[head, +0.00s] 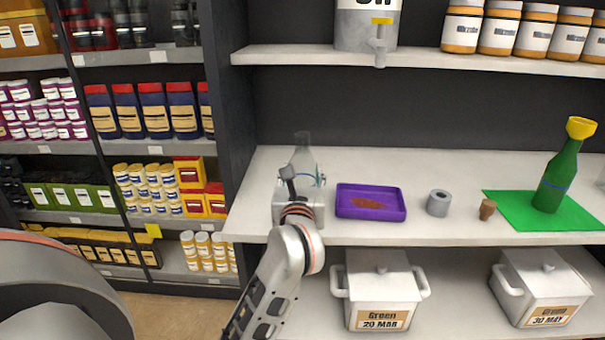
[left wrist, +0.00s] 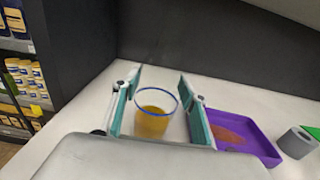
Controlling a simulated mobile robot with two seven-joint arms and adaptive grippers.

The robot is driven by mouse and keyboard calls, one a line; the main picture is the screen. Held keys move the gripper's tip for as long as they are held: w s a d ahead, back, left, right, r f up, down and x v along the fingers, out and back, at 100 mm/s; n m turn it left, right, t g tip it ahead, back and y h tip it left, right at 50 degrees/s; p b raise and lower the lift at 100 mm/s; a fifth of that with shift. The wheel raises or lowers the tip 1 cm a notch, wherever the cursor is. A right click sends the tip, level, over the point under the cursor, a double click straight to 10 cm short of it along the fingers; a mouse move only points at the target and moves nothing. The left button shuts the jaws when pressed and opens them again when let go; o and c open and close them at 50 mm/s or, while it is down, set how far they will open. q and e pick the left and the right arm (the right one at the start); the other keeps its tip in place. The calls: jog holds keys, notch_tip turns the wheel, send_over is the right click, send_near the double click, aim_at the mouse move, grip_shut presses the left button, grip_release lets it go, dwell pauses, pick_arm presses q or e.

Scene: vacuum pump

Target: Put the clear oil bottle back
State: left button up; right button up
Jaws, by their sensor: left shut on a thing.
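The clear oil bottle (head: 303,157) is at the left end of the middle shelf (head: 400,165) in the head view, partly hidden by my left gripper (head: 303,182). In the left wrist view, the bottle (left wrist: 153,122) has a blue ring and yellow oil. It stands between the two fingers of my left gripper (left wrist: 160,74), which is shut on it. The bottle looks upright. I cannot tell whether its base touches the shelf. My right gripper is not in view.
Right of the bottle are a purple tray (head: 371,215), a grey ring (head: 438,203), a cork (head: 487,209) and a green bottle (head: 558,180) on a green mat (head: 520,218). White pots (head: 380,290) stand below. A stocked rack (head: 140,55) is left.

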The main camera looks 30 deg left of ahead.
pick_arm(q)
jog(key=shift+r, duration=0.1)
jog(key=shift+f, duration=0.2)
jog(key=o, duration=1.3)
jog(key=shift+o, duration=0.2)
